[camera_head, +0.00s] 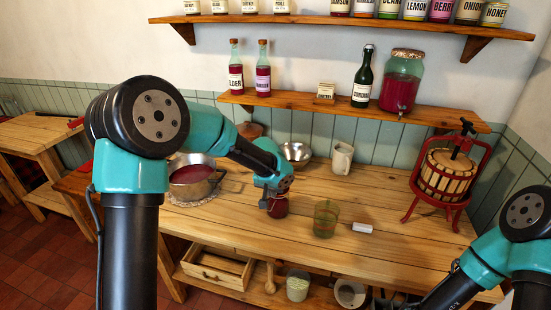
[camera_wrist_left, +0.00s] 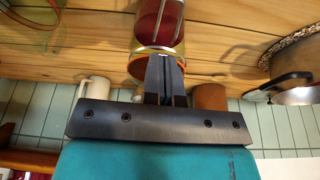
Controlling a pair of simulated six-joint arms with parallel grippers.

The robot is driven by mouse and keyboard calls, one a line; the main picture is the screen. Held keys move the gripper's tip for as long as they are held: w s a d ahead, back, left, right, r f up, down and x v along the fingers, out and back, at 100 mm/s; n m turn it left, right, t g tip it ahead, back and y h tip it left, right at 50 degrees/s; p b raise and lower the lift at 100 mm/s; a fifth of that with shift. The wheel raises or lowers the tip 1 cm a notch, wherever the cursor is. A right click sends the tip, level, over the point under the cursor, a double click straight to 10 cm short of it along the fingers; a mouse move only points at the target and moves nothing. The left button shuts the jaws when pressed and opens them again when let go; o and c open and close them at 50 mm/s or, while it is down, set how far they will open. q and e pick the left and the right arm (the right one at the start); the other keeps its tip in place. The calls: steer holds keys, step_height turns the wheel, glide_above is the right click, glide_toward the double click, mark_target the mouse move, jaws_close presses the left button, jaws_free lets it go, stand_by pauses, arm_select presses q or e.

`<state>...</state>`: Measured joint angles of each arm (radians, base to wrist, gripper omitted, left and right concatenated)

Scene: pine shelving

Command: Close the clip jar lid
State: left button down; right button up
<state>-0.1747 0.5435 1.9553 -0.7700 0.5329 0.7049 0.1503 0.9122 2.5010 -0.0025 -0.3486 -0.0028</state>
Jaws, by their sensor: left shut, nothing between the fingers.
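The clip jar (camera_head: 278,208) is a small glass jar with dark red contents. It stands upright on the wooden worktop near its middle. In the left wrist view the jar (camera_wrist_left: 160,22) is at the top centre, with an orange seal ring (camera_wrist_left: 136,68) at its lid end. My left gripper (camera_head: 272,190) is right above the jar, and its shut fingers (camera_wrist_left: 165,78) are empty at the lid end, overlapping it in view. They hide part of the lid, so I cannot tell whether it is fully down or the clip fastened. My right gripper is out of view.
A greenish glass (camera_head: 326,219) and a small white block (camera_head: 362,228) are right of the jar. A pot (camera_head: 192,180) stands left, a metal bowl (camera_head: 296,153) and a mug (camera_head: 342,158) behind. A red fruit press (camera_head: 443,180) stands at the right.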

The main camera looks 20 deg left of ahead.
arm_select(q)
steer(key=shift+s+f, duration=0.15)
steer(key=shift+f, duration=0.4)
steer(key=shift+r, duration=0.6)
steer(key=v, duration=0.3)
steer(key=shift+r, duration=0.35)
steer(key=s+r, duration=0.6)
steer(key=shift+a+r, duration=0.15)
steer(key=shift+a, duration=0.1)
steer(key=shift+s, duration=0.15)
